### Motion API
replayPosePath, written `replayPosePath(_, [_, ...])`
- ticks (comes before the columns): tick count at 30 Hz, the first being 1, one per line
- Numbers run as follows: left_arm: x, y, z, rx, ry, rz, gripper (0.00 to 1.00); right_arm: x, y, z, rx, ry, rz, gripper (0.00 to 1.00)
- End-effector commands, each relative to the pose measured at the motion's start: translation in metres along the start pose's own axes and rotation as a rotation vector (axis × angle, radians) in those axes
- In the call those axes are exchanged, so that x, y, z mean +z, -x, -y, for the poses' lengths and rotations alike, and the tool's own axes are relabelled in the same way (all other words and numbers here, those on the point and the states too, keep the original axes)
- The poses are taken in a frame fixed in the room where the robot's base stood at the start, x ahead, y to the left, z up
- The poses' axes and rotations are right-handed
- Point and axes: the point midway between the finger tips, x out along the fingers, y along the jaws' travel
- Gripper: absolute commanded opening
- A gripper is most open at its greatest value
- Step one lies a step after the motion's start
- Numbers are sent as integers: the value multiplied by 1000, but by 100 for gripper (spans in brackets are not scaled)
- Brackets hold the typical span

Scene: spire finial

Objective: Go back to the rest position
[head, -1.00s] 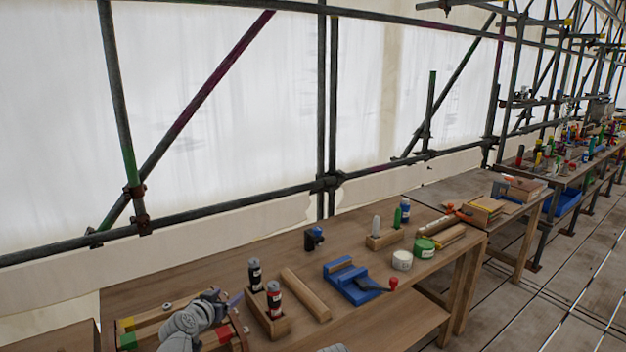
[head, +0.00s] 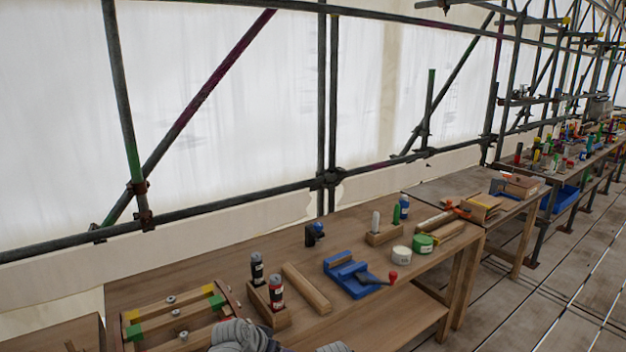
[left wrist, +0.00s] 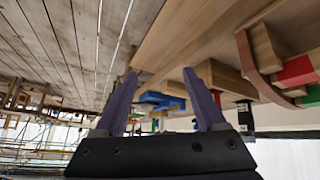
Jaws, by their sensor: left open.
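My left gripper (left wrist: 161,98) is open and empty in the left wrist view, its two purple fingers apart with bench and floor beyond them. In the head view only a grey part of my left arm shows at the bottom edge, in front of the wooden tray (head: 133,330); the fingers are out of frame there. The tray holds wooden bars with green, yellow and red ends and a few small metal pieces. My right gripper is not in view.
The workbench (head: 225,247) carries a holder with two dark bottles (head: 276,292), a wooden bar (head: 306,288), a blue vise (head: 350,277), a white tub (head: 401,255) and a green tub (head: 422,244). Scaffold poles stand behind. Plank floor lies free at the right.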

Motion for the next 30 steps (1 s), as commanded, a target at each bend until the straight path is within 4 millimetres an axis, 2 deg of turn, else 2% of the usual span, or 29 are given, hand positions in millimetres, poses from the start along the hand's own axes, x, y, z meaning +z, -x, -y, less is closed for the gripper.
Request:
replayPosePath(1, [22, -2, -25, 13, -12, 96, 73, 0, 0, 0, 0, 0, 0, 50])
replayPosePath(4, [71, 3, -62, -14, -11, 322, 73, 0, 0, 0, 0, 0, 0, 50])
replayPosePath(6, [99, 11, -76, -62, -3, 453, 73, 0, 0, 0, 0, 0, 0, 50])
replayPosePath(10, [133, 30, -88, -160, 15, 615, 73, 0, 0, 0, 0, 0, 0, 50])
replayPosePath(12, [143, 37, -91, -201, 23, 664, 73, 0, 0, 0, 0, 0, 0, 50])
replayPosePath(16, [150, 44, -92, -238, 32, 702, 73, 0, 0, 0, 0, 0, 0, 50])
replayPosePath(30, [150, 44, -92, -239, 33, 703, 73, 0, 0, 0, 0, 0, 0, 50])
